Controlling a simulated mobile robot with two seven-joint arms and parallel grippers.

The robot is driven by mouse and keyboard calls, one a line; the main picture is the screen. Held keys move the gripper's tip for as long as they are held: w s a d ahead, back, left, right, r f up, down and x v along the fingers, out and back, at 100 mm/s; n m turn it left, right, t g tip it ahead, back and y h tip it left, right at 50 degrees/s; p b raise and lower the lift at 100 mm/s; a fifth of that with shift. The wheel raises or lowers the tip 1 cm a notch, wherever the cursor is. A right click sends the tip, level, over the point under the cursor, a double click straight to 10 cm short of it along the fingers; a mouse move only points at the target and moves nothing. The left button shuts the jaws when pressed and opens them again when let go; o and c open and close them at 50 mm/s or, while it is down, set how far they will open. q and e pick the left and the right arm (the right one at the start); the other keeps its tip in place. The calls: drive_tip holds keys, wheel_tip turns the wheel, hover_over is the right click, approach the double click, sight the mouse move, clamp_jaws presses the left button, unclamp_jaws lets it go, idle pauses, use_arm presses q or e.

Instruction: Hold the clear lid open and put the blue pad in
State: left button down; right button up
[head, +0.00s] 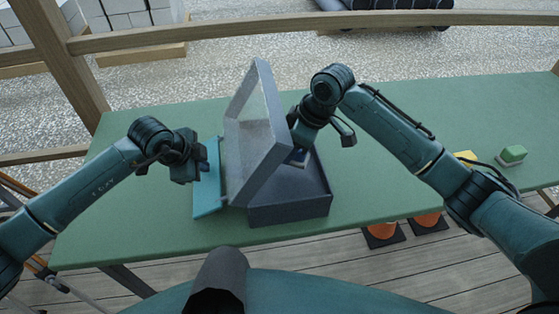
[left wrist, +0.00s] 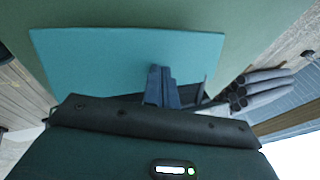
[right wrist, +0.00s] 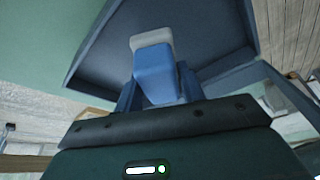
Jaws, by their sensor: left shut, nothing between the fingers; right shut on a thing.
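The dark grey box (head: 290,210) stands on the green table, and its lid (head: 262,150) with a clear pane is raised, leaning left. My left gripper (head: 204,168) is shut and empty left of the lid, above a teal panel (head: 207,195); its closed fingers (left wrist: 162,86) show over that panel in the left wrist view. I cannot tell whether they touch the lid. My right gripper (head: 300,152) is shut on the blue pad (right wrist: 154,76), which has a pale grey end, over the box's opening. The lid's edge partly hides pad and fingers in the head view.
A green-topped block (head: 513,154) and a yellow piece (head: 466,157) lie at the table's right, near my right arm. Orange cones (head: 381,231) stand on the floor beyond the table's front edge. The table (head: 400,110) is clear behind my right arm.

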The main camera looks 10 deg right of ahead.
drive_tip(key=shift+f, duration=1.7)
drive_tip(key=o, duration=1)
drive_tip(key=shift+w+v, duration=0.3)
drive_tip(key=shift+v, duration=1.4)
drive_tip(key=shift+w+v, duration=0.3)
drive_tip(key=shift+v, duration=1.45)
drive_tip(key=shift+w+v, duration=0.3)
drive_tip(key=shift+v, duration=1.4)
drive_tip(key=s+d, duration=0.3)
drive_tip(key=s, duration=0.1)
drive_tip(key=s+d, duration=0.3)
drive_tip(key=s, duration=0.2)
drive_tip(key=s+d, duration=0.4)
drive_tip(key=s, duration=0.1)
drive_tip(key=shift+r, duration=0.15)
